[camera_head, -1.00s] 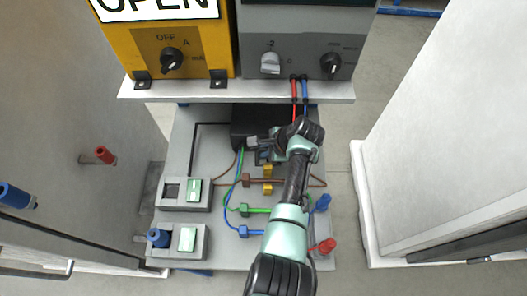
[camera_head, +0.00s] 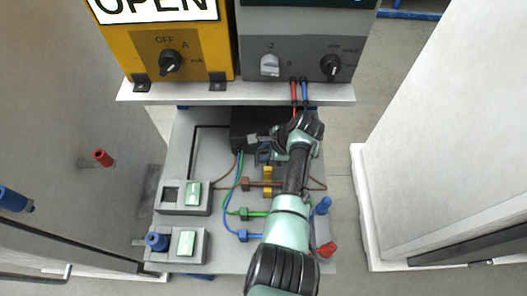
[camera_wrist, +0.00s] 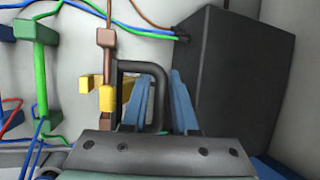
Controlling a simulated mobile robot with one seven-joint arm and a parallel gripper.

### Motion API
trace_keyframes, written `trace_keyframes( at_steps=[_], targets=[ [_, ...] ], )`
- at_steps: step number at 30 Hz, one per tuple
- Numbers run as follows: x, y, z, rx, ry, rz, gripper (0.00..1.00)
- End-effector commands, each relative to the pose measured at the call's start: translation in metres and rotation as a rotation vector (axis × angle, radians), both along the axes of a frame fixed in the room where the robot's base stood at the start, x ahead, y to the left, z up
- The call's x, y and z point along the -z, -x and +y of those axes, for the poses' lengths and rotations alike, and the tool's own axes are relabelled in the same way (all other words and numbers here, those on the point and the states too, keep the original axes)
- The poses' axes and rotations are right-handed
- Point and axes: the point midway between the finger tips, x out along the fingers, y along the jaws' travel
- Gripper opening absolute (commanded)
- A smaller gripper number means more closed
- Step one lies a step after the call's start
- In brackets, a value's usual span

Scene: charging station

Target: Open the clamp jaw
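A clamp with yellow jaw pieces (camera_head: 267,173) and a brown connector (camera_head: 246,184) stands near the middle of the grey workplate. In the wrist view the yellow piece (camera_wrist: 106,98) and brown bar (camera_wrist: 106,60) are just left of my gripper. A black loop (camera_wrist: 140,66), like a handle, stands upright beside them. My gripper (camera_wrist: 161,75) has two blue fingers, apart from each other, with the loop's right leg showing between them. Contact with that leg cannot be told. In the head view my gripper (camera_head: 264,153) is next to the black box, and the arm hides part of the plate.
A black box (camera_wrist: 230,85) stands close to the right of my fingers. Green and blue connectors (camera_head: 250,214) with wires lie nearby. Blue (camera_head: 322,205) and red (camera_head: 326,249) plugs stand right of the arm. Grey switch modules (camera_head: 186,243) stand at left.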

Motion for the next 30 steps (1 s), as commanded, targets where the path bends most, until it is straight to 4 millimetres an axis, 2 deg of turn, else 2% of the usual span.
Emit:
trace_keyframes(
  at_steps=[8,24,30],
  targets=[
    [-0.011,0.003,-0.005,0.001,0.000,-0.002,0.27],
    [-0.092,0.024,-0.040,0.002,0.000,-0.002,0.27],
    [-0.111,0.030,-0.048,0.000,0.000,-0.001,0.27]
  ],
)
